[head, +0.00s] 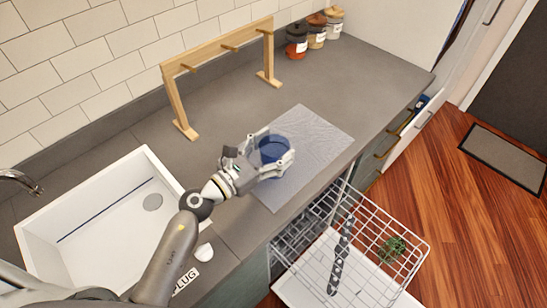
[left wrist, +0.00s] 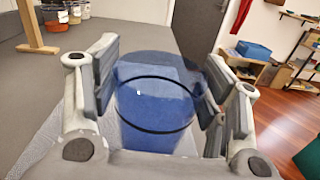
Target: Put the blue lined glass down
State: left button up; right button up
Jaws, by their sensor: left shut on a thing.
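The blue lined glass (head: 273,147) is see-through blue, and a dark line runs around it in the left wrist view (left wrist: 155,105). My left gripper (head: 272,158) is shut on the glass, with a finger on each side of it in the left wrist view. The glass is over the grey textured mat (head: 318,130) on the counter. It looks about upright. I cannot tell whether its base touches the mat. My right gripper is not in view.
A wooden rack (head: 220,52) stands behind the mat, and several lidded jars (head: 297,42) stand at the back. A white sink (head: 100,215) is at left. An open dishwasher rack (head: 380,240) sticks out below the counter's front edge. The mat around the glass is clear.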

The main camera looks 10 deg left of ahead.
aim_at(283, 149)
pick_arm(q)
jog(key=f, duration=0.3)
jog(key=shift+w+f, duration=0.2)
jog(key=shift+w, duration=0.05)
jog(key=shift+f, duration=0.15)
jog(key=o, duration=1.3)
jog(key=shift+b, duration=0.3)
jog(key=b+v, duration=0.3)
jog(key=v, duration=0.8)
jog(key=shift+f+b, duration=0.1)
jog(key=shift+b, duration=0.2)
jog(key=shift+s+a+r, duration=0.2)
jog(key=shift+s+a, duration=0.15)
jog(key=shift+s, duration=0.15)
